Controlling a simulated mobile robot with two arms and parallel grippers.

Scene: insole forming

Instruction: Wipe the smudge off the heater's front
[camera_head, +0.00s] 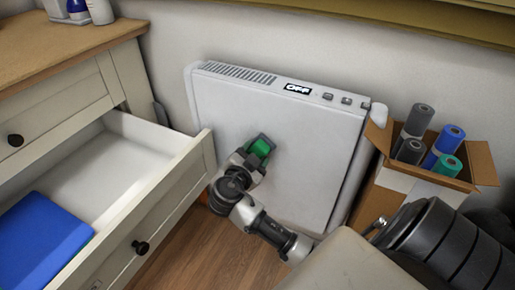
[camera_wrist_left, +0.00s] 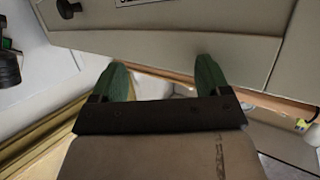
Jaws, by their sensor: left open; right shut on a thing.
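The heater (camera_head: 300,150) is a white upright panel against the wall, with a display reading OFF on its top edge. My right gripper (camera_head: 257,152) is at the left half of the heater's front, shut on a small green block (camera_head: 261,146). The block is against or very close to the front; I cannot tell if it touches. I see no smudge on the visible front; the area behind the gripper and block is hidden. My left gripper (camera_wrist_left: 160,75) shows only in the left wrist view, open and empty, with dark green fingers.
An open drawer (camera_head: 160,205) holding a blue item (camera_head: 40,242) sticks out at the left of the heater. A cardboard box (camera_head: 478,163) with several rolls stands at its right. Bottles stand on the wooden dresser top (camera_head: 55,45). Some wooden floor (camera_head: 225,262) is clear in front.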

